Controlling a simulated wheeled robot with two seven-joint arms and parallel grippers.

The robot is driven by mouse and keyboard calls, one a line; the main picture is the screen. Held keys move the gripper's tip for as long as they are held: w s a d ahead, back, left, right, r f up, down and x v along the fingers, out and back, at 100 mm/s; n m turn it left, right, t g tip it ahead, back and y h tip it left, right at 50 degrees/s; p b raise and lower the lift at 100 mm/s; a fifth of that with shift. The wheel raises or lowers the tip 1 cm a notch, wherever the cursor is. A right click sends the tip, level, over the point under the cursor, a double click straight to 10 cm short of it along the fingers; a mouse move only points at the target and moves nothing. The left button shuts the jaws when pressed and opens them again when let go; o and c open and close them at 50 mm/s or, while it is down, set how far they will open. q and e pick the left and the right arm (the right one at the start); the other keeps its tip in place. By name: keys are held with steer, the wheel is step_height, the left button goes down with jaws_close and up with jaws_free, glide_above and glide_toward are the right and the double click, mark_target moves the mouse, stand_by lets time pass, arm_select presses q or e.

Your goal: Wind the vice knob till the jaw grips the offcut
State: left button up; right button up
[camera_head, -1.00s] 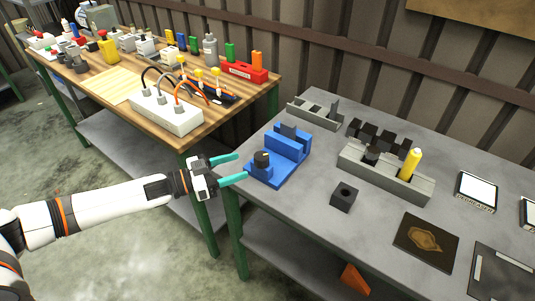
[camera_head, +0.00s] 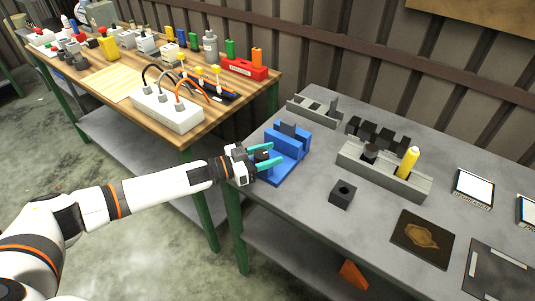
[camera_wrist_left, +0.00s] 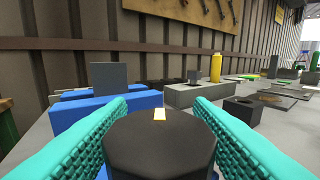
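The blue vice (camera_head: 290,140) stands on the grey table near its left edge, with a dark grey upright offcut (camera_head: 288,129) in its jaw area. The offcut also shows in the left wrist view (camera_wrist_left: 108,75). I cannot tell whether the jaw touches it. The black knob (camera_wrist_left: 160,142) has a small pale mark on top. My left gripper (camera_head: 265,155) is open around the knob, one teal finger on each side. Narrow gaps seem to show beside the knob. The knob is mostly hidden in the head view. My right gripper is not in view.
A grey holder (camera_head: 385,172) with a yellow cylinder (camera_head: 408,162) stands right of the vice. A black block with a hole (camera_head: 342,194) sits in front of it. A wooden bench (camera_head: 110,83) with a white socket strip (camera_head: 165,110) is at left.

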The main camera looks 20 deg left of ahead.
arm_select(q)
steer(key=c, duration=0.6)
steer(key=shift+m+g+h, duration=0.5)
steer(key=shift+g, duration=0.2)
steer(key=shift+c, duration=0.2)
steer(key=o, duration=1)
steer(key=shift+b+v, duration=1.25)
steer(key=shift+v, duration=4.8)
steer(key=shift+d, duration=0.1)
